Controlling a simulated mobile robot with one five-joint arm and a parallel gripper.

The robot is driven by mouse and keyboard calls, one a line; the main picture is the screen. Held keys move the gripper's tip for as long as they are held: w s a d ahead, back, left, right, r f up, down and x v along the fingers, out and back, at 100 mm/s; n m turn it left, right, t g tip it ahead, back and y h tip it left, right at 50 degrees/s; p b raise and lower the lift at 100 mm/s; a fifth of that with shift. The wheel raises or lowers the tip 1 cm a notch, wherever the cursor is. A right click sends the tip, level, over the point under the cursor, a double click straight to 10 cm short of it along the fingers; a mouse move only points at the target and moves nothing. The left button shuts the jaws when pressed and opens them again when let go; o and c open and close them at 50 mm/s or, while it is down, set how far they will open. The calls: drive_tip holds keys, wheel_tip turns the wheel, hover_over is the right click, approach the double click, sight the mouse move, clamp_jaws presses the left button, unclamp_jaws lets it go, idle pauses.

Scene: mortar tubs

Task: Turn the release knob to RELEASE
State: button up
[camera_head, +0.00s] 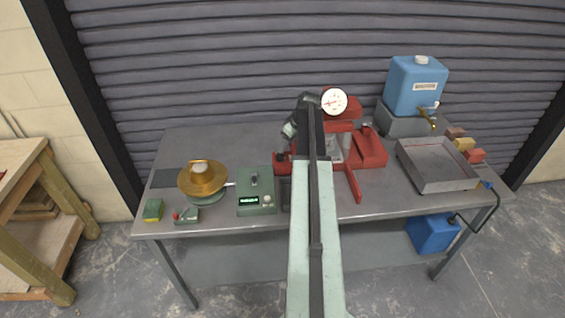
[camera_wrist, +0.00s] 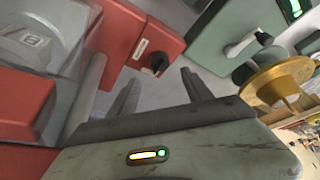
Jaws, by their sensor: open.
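A small black knob (camera_wrist: 158,63) sits on the face of a red box (camera_wrist: 135,30) in the wrist view. A pale label with unreadable print is beside it. This looks like the release knob, but I cannot read its setting. My gripper (camera_wrist: 160,77) is open, its two dark fingers apart and pointing toward the red box. The knob appears between the fingertips; nothing is gripped, and I cannot tell the remaining distance. In the head view the red machine (camera_head: 369,149) stands mid-bench, partly hidden behind my arm, and the knob cannot be made out there.
A green box (camera_head: 256,192) with a display and lever handle stands left of the red machine, a gold dish (camera_head: 202,178) further left. A round dial (camera_head: 334,101) tops the machine. A metal tray (camera_head: 437,166) and blue container (camera_head: 414,87) are right. The bench's front strip is mostly clear.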

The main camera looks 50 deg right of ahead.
sight(282, 154)
drive_tip(key=b+x, duration=0.6)
drive_tip(key=x, duration=0.2)
drive_tip(key=shift+s+f, duration=0.1)
drive_tip(key=shift+s, duration=0.05)
